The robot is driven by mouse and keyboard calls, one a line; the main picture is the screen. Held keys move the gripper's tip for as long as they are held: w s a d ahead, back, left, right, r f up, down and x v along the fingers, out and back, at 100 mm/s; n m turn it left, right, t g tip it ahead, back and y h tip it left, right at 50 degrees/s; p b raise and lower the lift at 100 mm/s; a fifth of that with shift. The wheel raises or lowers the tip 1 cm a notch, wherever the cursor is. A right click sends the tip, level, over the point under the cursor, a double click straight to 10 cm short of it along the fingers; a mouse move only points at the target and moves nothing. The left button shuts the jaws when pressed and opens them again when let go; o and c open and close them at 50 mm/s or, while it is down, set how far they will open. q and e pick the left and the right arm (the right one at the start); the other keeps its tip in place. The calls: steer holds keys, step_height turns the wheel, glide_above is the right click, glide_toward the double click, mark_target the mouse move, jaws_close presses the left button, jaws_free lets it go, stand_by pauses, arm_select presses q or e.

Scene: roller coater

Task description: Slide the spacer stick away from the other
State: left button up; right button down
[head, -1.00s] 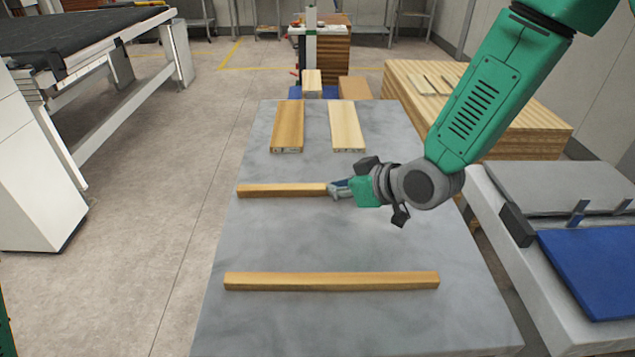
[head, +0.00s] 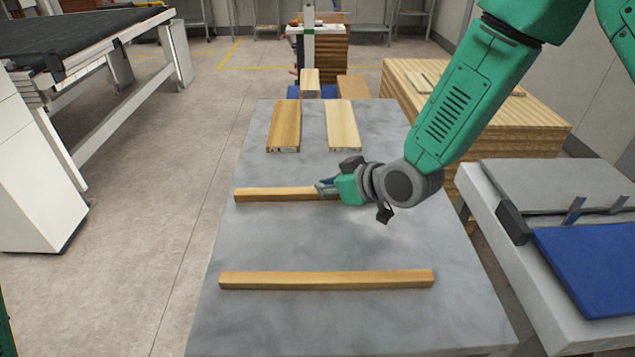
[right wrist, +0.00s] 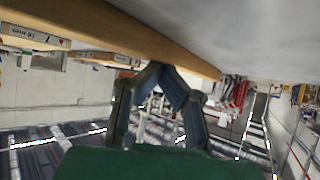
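Two long, thin wooden spacer sticks lie crosswise and roughly parallel on a grey tabletop (head: 330,240), with a wide gap between them. The near stick (head: 325,280) is fully visible and lies apart from my arm. The far stick (head: 275,195) has its right part partly covered by my right gripper (head: 324,187). In the right wrist view, the far stick (right wrist: 120,32) runs across the top, and the gripper's two fingers (right wrist: 164,70) meet at its edge. They look shut with nothing between them; whether they touch the stick is unclear. My left gripper is not in view.
Two short boards (head: 284,125) (head: 342,125) lie lengthwise at the table's far end. Stacked wood (head: 520,130) stands behind right, and a side table with a blue panel (head: 590,265) is at the right. The tabletop between the sticks is clear.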

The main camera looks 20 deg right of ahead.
steer(key=shift+s+d+f, duration=0.3)
steer(key=shift+s+f, duration=0.25)
steer(key=shift+s, duration=0.1)
steer(key=shift+a, duration=0.2)
steer(key=shift+w+a+r+p, duration=0.1)
steer(key=shift+w+r+p, duration=0.05)
steer(key=shift+r+p, duration=0.6)
steer(key=shift+w, duration=0.1)
steer(key=s+d, duration=0.2)
steer(key=s, duration=0.1)
steer(key=s+d, duration=0.2)
steer(key=s, duration=0.2)
steer(key=s+d, duration=0.2)
steer(key=s, duration=0.1)
steer(key=shift+s+r+b, duration=0.15)
steer(key=shift+s+b, duration=0.05)
steer(key=shift+b, duration=0.2)
